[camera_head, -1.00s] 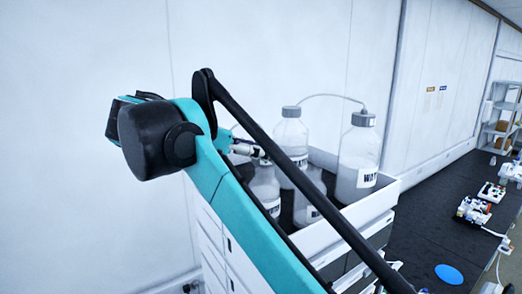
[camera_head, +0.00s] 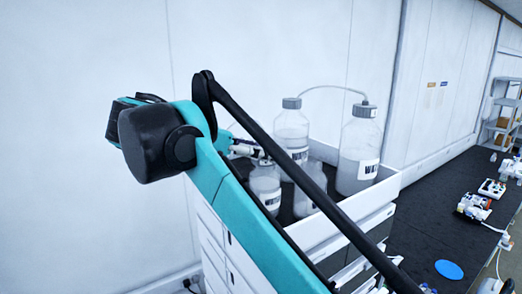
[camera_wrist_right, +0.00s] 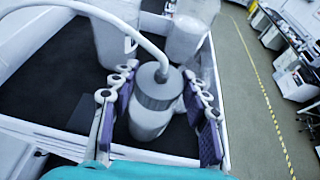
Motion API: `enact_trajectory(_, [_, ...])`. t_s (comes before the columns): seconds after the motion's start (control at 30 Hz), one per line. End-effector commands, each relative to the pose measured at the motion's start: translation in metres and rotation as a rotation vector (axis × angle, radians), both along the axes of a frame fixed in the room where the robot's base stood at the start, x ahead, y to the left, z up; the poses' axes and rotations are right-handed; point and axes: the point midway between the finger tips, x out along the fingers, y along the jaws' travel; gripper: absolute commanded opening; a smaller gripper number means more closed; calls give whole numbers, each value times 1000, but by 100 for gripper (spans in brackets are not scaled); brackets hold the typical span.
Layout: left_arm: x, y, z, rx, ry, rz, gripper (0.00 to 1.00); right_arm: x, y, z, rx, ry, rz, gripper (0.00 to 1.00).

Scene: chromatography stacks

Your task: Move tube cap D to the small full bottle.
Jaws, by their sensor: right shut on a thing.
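My right gripper (camera_wrist_right: 160,80) is shut on a grey tube cap (camera_wrist_right: 157,96) with a white tube rising from its top. No letter shows on the cap. A clear small bottle (camera_wrist_right: 150,122) is directly below the cap; I cannot tell whether they touch. In the head view my right gripper (camera_head: 246,150) is just above a small labelled bottle (camera_head: 265,184) at the tray's left, with my arm partly in front. A second small bottle (camera_head: 310,187) stands to its right, partly hidden by my arm. Their fill levels are unclear. My left gripper is not in view.
A white tray (camera_head: 388,190) on a drawer stack holds the bottles. Two larger capped bottles stand behind, a middle one (camera_head: 291,130) and a right one (camera_head: 358,150); a tube arcs between their caps. A dark bench (camera_head: 415,220) with a blue disc (camera_head: 449,270) lies to the right.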

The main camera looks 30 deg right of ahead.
Motion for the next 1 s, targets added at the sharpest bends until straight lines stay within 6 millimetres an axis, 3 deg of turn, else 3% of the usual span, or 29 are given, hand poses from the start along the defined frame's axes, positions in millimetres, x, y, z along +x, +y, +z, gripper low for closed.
enact_trajectory(0.43, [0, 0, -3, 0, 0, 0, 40, 0, 0, -7, 0, 0, 0, 16])
enact_trajectory(0.47, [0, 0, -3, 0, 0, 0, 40, 0, 0, -7, 0, 0, 0, 53])
enact_trajectory(0.53, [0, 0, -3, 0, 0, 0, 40, 0, 0, -7, 0, 0, 0, 70])
enact_trajectory(0.77, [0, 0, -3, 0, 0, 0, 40, 0, 0, -7, 0, 0, 0, 70])
enact_trajectory(0.83, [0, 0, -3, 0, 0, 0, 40, 0, 0, -7, 0, 0, 0, 87])
enact_trajectory(1.0, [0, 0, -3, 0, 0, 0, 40, 0, 0, -7, 0, 0, 0, 87])
